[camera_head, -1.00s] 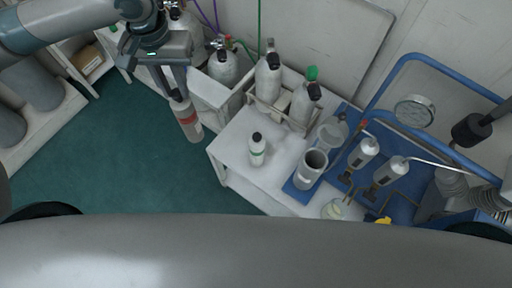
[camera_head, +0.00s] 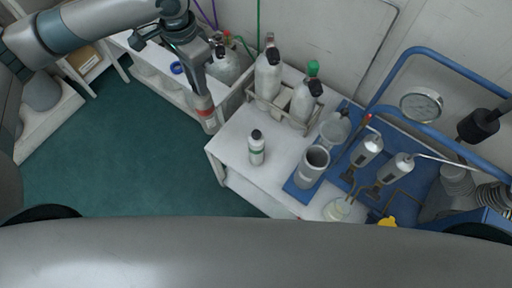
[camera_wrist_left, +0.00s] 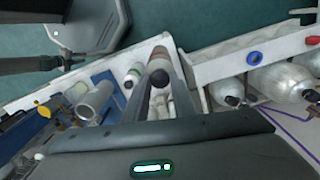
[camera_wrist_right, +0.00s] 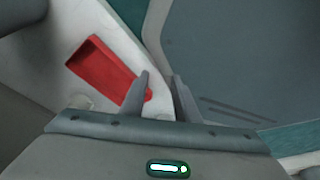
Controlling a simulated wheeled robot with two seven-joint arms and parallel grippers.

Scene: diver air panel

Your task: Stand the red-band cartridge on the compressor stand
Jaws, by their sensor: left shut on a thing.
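My left gripper (camera_head: 201,88) is shut on the red-band cartridge (camera_head: 208,120), a pale cylinder with a red band, near the left end of the white bench. The cartridge hangs slightly tilted in the head view. The left wrist view shows the left gripper's fingers (camera_wrist_left: 161,65) around its dark cap, with part of its body (camera_wrist_left: 159,48) beyond. A green-band cartridge (camera_head: 257,150) with a black cap stands on the bench. I cannot tell for sure which part is the compressor stand. My right gripper (camera_wrist_right: 161,76) is open and empty in the right wrist view.
A grey open cylinder (camera_head: 311,168) stands on a blue mat, with metal housings (camera_head: 367,150) beside it. Tall bottles (camera_head: 268,75) stand in a rack behind. A gauge (camera_head: 421,105) and blue tube frame are at right. A red tray (camera_wrist_right: 101,70) lies near my right gripper.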

